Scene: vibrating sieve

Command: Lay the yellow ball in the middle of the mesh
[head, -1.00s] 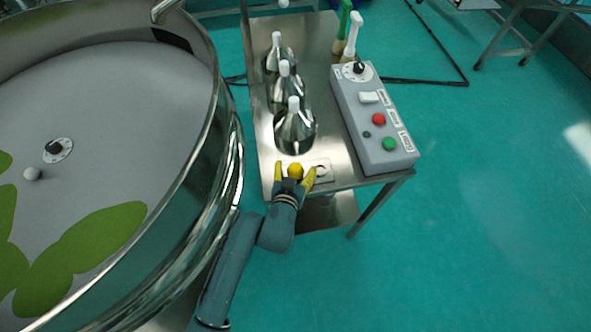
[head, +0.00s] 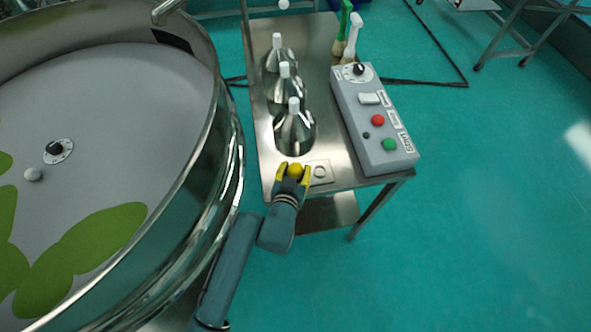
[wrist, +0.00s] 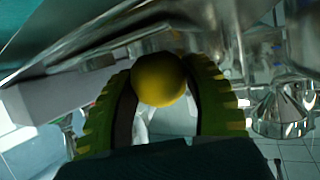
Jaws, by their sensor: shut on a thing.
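The yellow ball (head: 295,171) is between the fingers of my gripper (head: 292,174) at the near end of the steel side table (head: 325,150). In the wrist view the ball (wrist: 160,79) sits between both yellow fingertips, and my gripper (wrist: 163,90) is shut on it. The mesh (head: 125,100) is the wide grey disc inside the round sieve at the left, away from my gripper. Whether the ball still touches its holder plate is hard to tell.
The sieve's tall steel rim (head: 228,140) stands between the table and the mesh. Steel cones (head: 294,130) and a control box (head: 375,120) stand on the table.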

